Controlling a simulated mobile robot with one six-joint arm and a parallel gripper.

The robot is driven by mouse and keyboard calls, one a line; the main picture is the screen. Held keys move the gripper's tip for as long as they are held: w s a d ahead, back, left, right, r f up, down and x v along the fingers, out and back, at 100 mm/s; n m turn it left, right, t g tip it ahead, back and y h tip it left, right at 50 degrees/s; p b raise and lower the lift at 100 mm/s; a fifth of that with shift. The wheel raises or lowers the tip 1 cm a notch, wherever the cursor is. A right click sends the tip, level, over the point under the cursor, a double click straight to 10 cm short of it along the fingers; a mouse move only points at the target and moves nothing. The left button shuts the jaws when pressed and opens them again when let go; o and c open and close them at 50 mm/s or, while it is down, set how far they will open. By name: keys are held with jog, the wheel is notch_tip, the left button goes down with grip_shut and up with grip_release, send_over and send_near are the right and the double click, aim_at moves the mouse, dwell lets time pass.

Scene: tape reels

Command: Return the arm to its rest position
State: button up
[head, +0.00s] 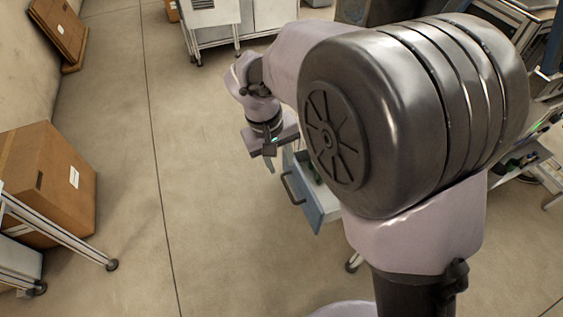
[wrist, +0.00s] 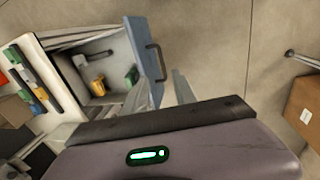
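My arm reaches forward, with its large dark joint filling the right of the head view. My gripper (head: 270,163) hangs over the floor beside an open drawer (head: 317,198) with a blue front and a dark handle. In the wrist view my gripper (wrist: 162,80) shows two pale fingers apart, with nothing between them. Yellow and green items (wrist: 99,86) lie inside the drawer. Part of the drawer is hidden behind my arm in the head view.
Cardboard boxes stand at left (head: 50,185) and far left (head: 60,28). A metal-framed stand (head: 60,235) is at the left edge. A white cabinet (head: 270,15) stands at the back. Shelving with coloured items (wrist: 28,78) adjoins the drawer. The middle floor (head: 200,150) is clear.

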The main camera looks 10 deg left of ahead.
jog(key=s+d+r+m+t+y+b, duration=0.1)
jog(key=s+d+r+m+y, duration=0.1)
jog(key=s+d+r+m, duration=0.5)
jog(key=s+d+r+t+y+b, duration=0.1)
jog(key=d+r, duration=0.4)
jog(key=d, duration=0.6)
jog(key=s+d+m+t, duration=0.2)
jog(key=s+d+m, duration=0.1)
jog(key=s, duration=0.5)
jog(key=shift+d+m+t+y, duration=0.3)
jog(key=shift+m+y, duration=0.1)
jog(key=shift+m, duration=0.3)
